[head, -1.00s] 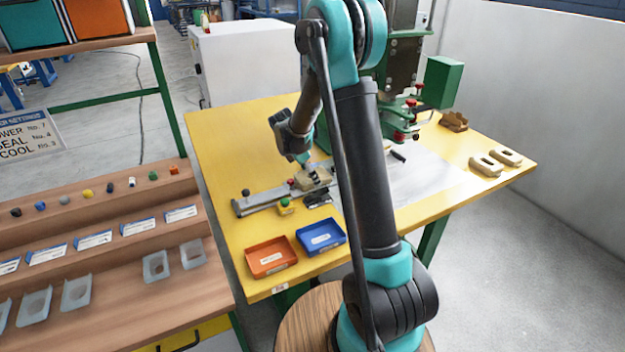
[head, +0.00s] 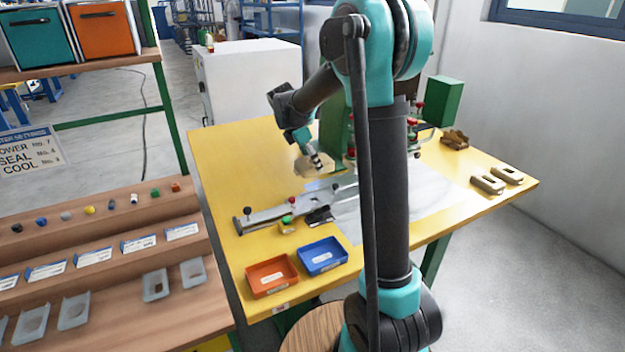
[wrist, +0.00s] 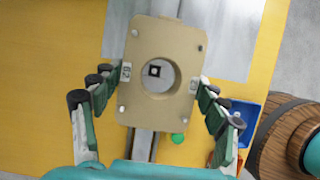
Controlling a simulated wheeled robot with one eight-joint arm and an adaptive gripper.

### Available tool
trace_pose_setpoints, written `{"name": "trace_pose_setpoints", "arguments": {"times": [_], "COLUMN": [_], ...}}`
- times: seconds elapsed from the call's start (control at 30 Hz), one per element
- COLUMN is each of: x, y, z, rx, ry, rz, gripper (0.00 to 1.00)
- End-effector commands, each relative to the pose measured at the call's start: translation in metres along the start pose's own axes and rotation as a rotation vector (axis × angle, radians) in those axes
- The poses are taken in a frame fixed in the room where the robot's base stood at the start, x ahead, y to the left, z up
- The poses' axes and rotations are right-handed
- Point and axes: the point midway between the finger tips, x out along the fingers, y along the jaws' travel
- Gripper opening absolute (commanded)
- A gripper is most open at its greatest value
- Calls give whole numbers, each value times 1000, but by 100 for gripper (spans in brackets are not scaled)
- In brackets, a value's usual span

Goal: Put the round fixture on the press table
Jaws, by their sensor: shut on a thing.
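The round fixture (wrist: 150,108) is a beige plate with a round hole. In the wrist view it sits between the two fingers of my gripper (wrist: 158,100), which is shut on its sides. In the head view my gripper (head: 314,158) holds the fixture (head: 303,167) above the yellow table (head: 225,160), and part of it is hidden by the fingers. The green press (head: 334,125) stands behind, partly hidden by my arm. A light grey sheet (head: 430,195) lies on the table in front of it.
A grey slide rail (head: 280,213) lies below the fixture. An orange tray (head: 271,275) and a blue tray (head: 322,256) are at the front edge. Two oblong fixtures (head: 488,184) and a brown block (head: 455,139) are at the right. A parts shelf (head: 110,265) stands left.

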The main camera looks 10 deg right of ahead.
Motion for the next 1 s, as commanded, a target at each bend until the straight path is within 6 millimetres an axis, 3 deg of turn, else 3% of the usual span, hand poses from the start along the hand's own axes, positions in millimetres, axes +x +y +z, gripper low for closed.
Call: {"name": "trace_pose_setpoints", "arguments": {"times": [0.1, 0.3, 1.0], "x": [-26, -51, -92], "y": [0, 0, 0], "z": [11, 21, 38], "rx": [0, 0, 0], "ry": [0, 0, 0], "rz": [0, 0, 0], "gripper": [36, 36, 36]}}
